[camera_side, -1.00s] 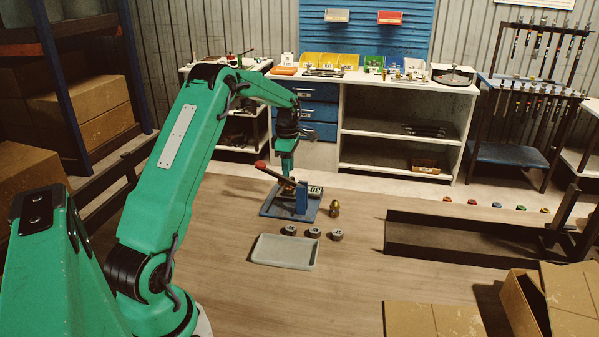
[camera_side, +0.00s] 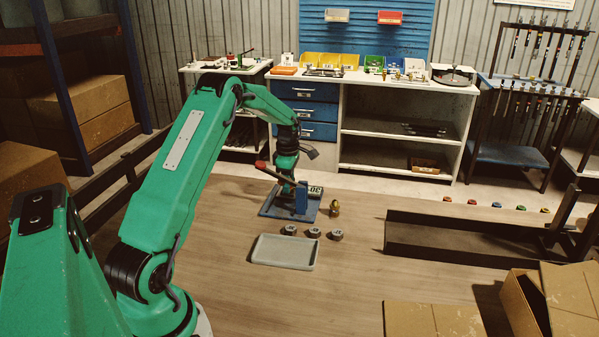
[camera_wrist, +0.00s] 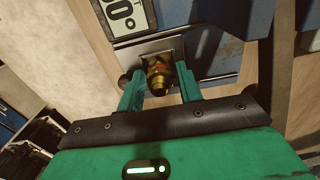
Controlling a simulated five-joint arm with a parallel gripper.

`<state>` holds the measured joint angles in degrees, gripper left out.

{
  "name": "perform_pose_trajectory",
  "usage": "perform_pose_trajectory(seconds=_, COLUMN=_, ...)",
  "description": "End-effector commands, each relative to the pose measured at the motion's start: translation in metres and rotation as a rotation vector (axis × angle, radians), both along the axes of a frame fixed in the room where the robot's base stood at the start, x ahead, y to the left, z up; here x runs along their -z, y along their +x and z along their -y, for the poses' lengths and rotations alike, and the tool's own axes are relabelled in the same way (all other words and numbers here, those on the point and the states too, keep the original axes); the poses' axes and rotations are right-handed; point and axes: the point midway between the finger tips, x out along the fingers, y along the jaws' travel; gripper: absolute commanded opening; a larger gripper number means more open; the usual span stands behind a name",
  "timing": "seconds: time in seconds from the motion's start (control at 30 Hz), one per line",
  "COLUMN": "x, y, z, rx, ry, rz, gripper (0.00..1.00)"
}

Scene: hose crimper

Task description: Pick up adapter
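My gripper (camera_wrist: 160,78) has its two green fingers apart in the wrist view. A brass, ribbed fitting, which looks like the adapter (camera_wrist: 158,76), sits between them in front of a bare metal plate. Slim gaps seem to show beside it, and I see no firm contact. In the side view my gripper is low at the crimper (camera_side: 302,205), on its blue base, and its fingertips are mostly hidden behind the red-handled lever (camera_side: 263,166). Another brass fitting (camera_side: 335,209) stands on the table just right of the crimper.
Several grey die pieces (camera_side: 313,232) lie in front of the crimper, by a shallow grey tray (camera_side: 283,263). A dark trough (camera_side: 450,240) and open cardboard box (camera_side: 530,300) are at the right.

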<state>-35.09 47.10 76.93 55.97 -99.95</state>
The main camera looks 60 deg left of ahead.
Motion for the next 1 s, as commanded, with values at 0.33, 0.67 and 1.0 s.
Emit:
perform_pose_trajectory(seconds=0.33, x=0.000, y=0.000, z=0.000, rx=0.000, ry=0.000, rz=0.000, gripper=0.35)
perform_pose_trajectory(seconds=0.67, x=-0.001, y=0.000, z=0.000, rx=0.000, ry=0.001, rz=0.001, gripper=0.00)
perform_pose_trajectory(seconds=1.0, x=-0.010, y=0.001, z=0.000, rx=0.000, ry=0.002, rz=0.002, gripper=0.00)
